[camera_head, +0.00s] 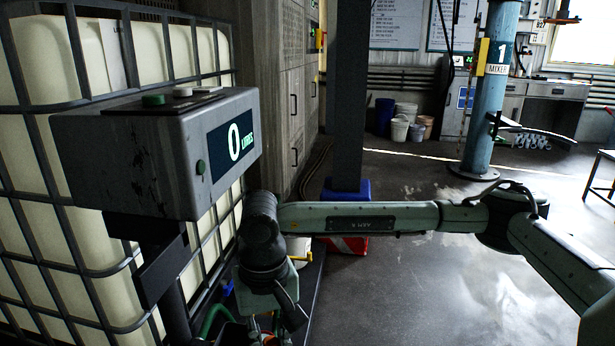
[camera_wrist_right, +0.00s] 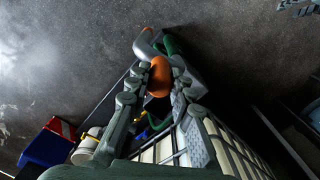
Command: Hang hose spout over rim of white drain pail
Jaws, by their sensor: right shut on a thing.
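My right gripper (camera_wrist_right: 160,72) is shut on the orange grip of the hose spout (camera_wrist_right: 160,78) in the right wrist view. A grey curved end and a green hose (camera_wrist_right: 170,45) show just beyond the fingers. In the head view, my right arm reaches in from the right and bends down at the tank; the fingers are cut off or hidden at the bottom edge. The white drain pail (camera_wrist_right: 88,146) stands to the left of the gripper in the wrist view, apart from the spout. In the head view, the pail (camera_head: 298,248) is mostly hidden behind my arm. My left gripper is out of view.
A caged white tank (camera_head: 60,60) fills the left side, with a grey display box (camera_head: 160,150) reading 0 litres before it. Open floor lies to the right.

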